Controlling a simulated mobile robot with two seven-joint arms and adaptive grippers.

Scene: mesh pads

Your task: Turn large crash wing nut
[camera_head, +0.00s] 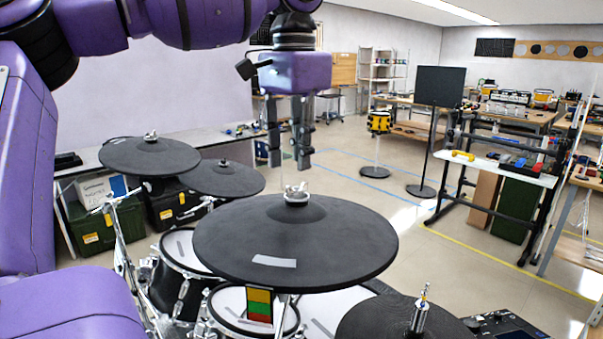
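The large crash cymbal pad (340,245) is a wide dark disc in the middle of the head view. Its silver wing nut (296,193) sits on top at the centre of the raised bell. My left gripper (290,160) points down above the wing nut and slightly behind or over it, with its fingers apart and nothing between them. A visible gap separates the fingertips from the nut. My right gripper is not in view.
Two smaller dark cymbal pads (150,157) and (222,178) stand to the left, the first with its own nut. Another pad (385,318) with an upright rod (420,310) is at the bottom right. Drum pads (185,250) lie below. Open floor (380,210) extends behind.

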